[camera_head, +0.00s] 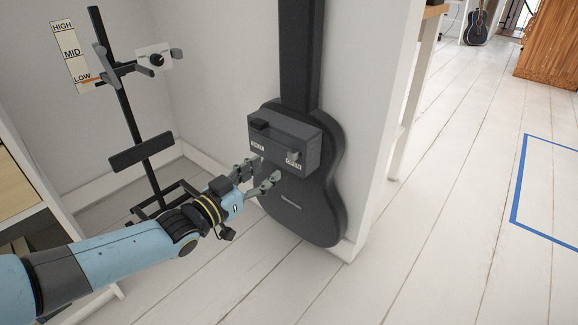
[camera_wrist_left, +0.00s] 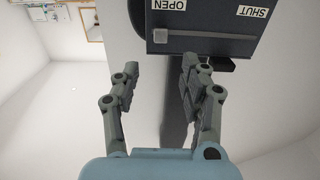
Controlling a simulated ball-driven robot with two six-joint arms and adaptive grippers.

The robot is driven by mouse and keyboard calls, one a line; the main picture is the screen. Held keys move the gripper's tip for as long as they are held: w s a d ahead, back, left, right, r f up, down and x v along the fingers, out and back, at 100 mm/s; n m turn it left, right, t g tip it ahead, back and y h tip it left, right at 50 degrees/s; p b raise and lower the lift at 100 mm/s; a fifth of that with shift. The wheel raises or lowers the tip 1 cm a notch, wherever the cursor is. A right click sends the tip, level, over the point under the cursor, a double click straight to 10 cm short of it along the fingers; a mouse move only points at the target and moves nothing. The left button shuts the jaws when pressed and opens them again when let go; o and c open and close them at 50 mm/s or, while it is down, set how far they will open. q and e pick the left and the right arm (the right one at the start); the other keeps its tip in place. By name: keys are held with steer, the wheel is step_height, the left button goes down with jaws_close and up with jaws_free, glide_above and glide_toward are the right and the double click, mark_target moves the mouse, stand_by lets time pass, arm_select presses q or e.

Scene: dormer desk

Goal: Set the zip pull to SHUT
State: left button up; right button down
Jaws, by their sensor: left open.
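The zip pull (camera_head: 293,155) is a small light-grey block on the front of a dark grey box (camera_head: 300,130), at the end labelled OPEN. The SHUT label is at the box's left end in the head view. The wrist view shows the box upside down, with the zip pull (camera_wrist_left: 160,38) by OPEN at the left end of a pale slot. My left gripper (camera_head: 262,172) is open and empty, just below and in front of the box. In the wrist view its fingers (camera_wrist_left: 160,82) are apart, with the pull beyond the gap. My right gripper is not in view.
The box is on a black guitar case (camera_head: 325,215) leaning by the white wall. A black stand (camera_head: 140,150) with HIGH, MID and LOW labels (camera_head: 70,52) is at the left. White plank floor (camera_head: 430,240) lies clear at the right, with a blue outline (camera_head: 516,190).

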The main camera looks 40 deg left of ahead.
mark_target(290, 154)
arm_select(q)
steer(key=w+b, duration=0.1)
steer(key=w, duration=0.1)
steer(key=w+b, duration=0.1)
steer(key=w, duration=0.4)
steer(key=shift+w+d+f+b, duration=0.25)
steer(key=shift+w+b, duration=0.1)
steer(key=shift+b, duration=0.05)
steer(key=shift+w+r, duration=0.15)
steer(key=shift+w, duration=0.35)
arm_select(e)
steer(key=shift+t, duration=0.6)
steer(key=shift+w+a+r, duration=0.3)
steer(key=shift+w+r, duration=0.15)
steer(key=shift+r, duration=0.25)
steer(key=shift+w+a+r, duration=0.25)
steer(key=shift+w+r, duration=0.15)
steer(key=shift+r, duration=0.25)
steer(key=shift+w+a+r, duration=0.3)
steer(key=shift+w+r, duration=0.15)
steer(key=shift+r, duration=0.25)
arm_select(q)
jaws_close()
